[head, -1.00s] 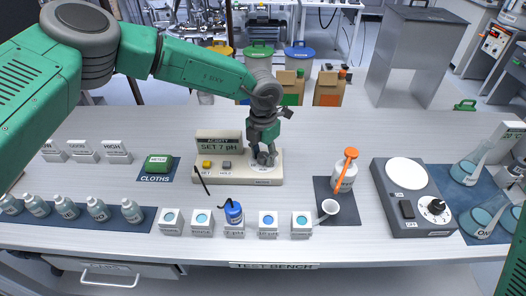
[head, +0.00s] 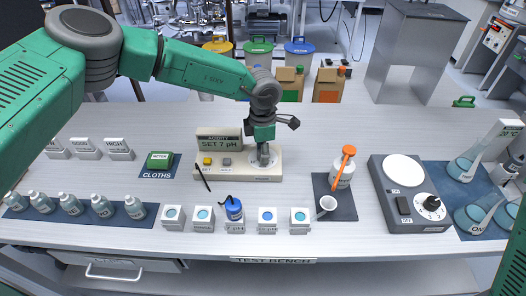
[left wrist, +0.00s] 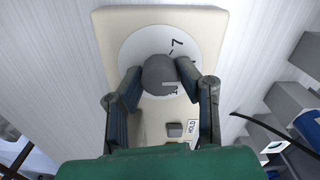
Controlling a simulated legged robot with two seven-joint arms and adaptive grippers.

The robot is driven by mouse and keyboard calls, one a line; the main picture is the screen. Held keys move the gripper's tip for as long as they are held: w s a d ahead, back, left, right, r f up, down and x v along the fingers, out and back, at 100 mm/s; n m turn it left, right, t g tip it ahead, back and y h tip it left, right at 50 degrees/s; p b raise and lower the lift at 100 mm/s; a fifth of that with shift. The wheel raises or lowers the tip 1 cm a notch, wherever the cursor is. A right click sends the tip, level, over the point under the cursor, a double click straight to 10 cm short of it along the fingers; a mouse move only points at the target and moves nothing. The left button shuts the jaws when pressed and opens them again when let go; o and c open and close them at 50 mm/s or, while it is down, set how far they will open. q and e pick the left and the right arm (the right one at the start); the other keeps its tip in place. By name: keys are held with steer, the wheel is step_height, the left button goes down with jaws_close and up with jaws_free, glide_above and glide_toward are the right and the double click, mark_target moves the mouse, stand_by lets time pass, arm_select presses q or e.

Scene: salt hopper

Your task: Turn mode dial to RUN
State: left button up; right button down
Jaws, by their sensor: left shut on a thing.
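The meter (head: 211,170) is a cream box on the bench, with a display (head: 218,146) that reads "SET 7 pH". Its dial is a grey knob (left wrist: 160,75) on a white disc (left wrist: 139,44), on the right part of the box. My left gripper (head: 264,161) reaches down over it from behind. In the left wrist view its two fingers (left wrist: 162,82) are closed on the knob from both sides. A "7" mark shows beside the knob. The fingers and knob hide other marks, and I cannot read RUN. I do not make out my right gripper.
A yellow button (head: 207,161) and a grey HOLD button (left wrist: 174,129) sit beside the dial. A dark stick (head: 202,178) leans at the meter's front left. Bare bench lies behind the meter.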

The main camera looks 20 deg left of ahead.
arm_select(q)
steer(key=shift+s+f, duration=0.15)
steer(key=shift+f, duration=0.05)
stand_by(0.3)
steer(key=o, duration=1.1)
steer(key=shift+w, duration=0.2)
step_height(320, 180, up, 12)
steer(key=shift+f, duration=0.1)
